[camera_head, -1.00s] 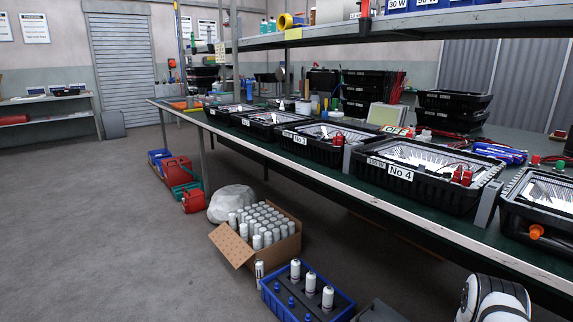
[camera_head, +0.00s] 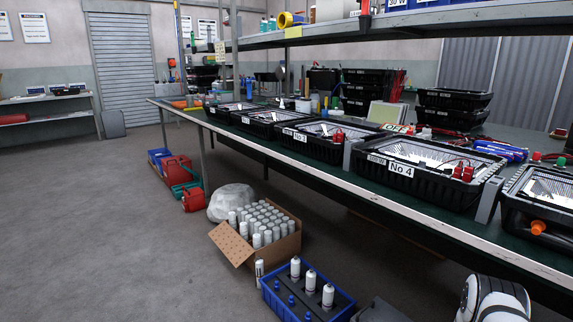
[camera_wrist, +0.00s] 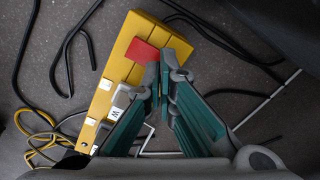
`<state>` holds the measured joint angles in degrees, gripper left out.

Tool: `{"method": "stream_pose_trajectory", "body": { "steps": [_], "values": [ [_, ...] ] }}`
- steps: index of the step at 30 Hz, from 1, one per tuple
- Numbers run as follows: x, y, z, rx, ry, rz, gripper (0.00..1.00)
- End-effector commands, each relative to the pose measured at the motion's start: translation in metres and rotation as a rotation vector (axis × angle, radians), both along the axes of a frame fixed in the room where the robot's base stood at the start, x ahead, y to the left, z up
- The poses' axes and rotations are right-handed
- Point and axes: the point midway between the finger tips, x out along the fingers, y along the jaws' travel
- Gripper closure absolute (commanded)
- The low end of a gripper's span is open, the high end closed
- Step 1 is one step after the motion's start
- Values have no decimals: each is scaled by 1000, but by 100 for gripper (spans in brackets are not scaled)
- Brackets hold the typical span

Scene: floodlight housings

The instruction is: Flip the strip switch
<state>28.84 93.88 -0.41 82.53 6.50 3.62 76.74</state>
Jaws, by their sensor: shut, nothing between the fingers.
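In the wrist view a yellow power strip (camera_wrist: 111,87) lies on the dark floor, slanting from lower left to upper right. Its red strip switch (camera_wrist: 142,51) shows near its upper end. Several white plugs or sockets sit along its lower part; one white piece (camera_wrist: 121,96) carries a dark letter. My gripper (camera_wrist: 164,62) is shut and empty, its fingertips together at the right edge of the red switch. Whether they touch it I cannot tell. The fingers hide part of the strip. The strip and my gripper do not show in the head view.
Black cables (camera_wrist: 73,38) lie around the strip. In the head view a long bench (camera_head: 370,208) holds black floodlight housings, one marked No 4 (camera_head: 435,192). Below stand a carton of cans (camera_head: 236,249) and a blue crate (camera_head: 334,312). The floor at left is clear.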

Motion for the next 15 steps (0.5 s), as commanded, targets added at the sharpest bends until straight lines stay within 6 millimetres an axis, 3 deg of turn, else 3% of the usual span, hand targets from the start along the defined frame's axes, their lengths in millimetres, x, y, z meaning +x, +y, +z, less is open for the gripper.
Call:
{"method": "stream_pose_trajectory", "body": {
  "steps": [15],
  "values": [
    [0, 0, -8, 0, 0, 0, 100]
  ]
}}
